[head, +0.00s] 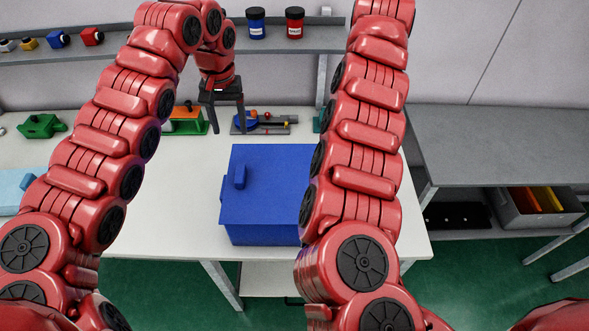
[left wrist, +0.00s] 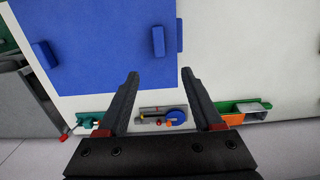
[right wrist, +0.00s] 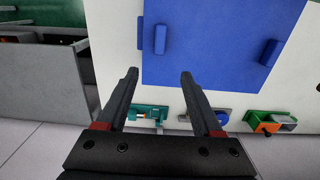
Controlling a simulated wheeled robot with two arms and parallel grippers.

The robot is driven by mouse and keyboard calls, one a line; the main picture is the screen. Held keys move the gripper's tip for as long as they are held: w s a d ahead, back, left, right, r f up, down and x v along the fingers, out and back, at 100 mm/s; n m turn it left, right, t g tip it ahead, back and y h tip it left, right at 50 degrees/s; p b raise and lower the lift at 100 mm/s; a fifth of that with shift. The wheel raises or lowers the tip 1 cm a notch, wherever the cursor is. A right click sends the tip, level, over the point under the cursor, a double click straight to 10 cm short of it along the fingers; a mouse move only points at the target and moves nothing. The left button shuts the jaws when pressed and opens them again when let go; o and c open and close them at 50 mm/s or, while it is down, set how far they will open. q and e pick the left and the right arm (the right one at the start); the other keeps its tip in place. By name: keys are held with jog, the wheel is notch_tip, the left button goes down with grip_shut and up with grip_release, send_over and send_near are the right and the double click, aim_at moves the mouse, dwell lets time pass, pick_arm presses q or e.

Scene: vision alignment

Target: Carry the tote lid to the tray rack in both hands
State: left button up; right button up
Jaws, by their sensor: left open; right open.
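The blue tote with its flat lid (head: 265,185) stands on the white table. An upright blue handle (head: 239,176) shows near the lid's left side; my right arm covers the right part. In the left wrist view the lid (left wrist: 100,70) has two raised handles. The lid also fills the upper middle of the right wrist view (right wrist: 210,65). My left gripper (head: 229,131) is open and empty, above the table's back, behind the tote. My right gripper (right wrist: 159,74) is open and empty near the lid's edge; my arm hides it in the head view. I cannot tell which structure is the tray rack.
A grey bench (head: 500,140) stands to the right, with a grey bin (head: 540,208) on its lower shelf. Small fixtures, including an orange and green one (head: 185,121), line the table's back. Jars (head: 256,24) stand on a shelf above.

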pick_arm(q)
jog(key=s, duration=0.2)
send_over(240, 172)
jog(key=f, duration=0.7)
jog(key=shift+s+a+f, duration=0.1)
jog(key=shift+s+f, duration=0.2)
jog(key=shift+s, duration=0.05)
jog(key=f, duration=0.9)
jog(key=shift+w+f, duration=0.2)
jog(key=shift+w, duration=0.1)
pick_arm(e)
jog(key=f, duration=1.1)
jog(key=s+f, duration=0.1)
jog(key=f, duration=0.5)
pick_arm(q)
jog(key=shift+s, duration=0.1)
grip_shut()
pick_arm(e)
grip_shut()
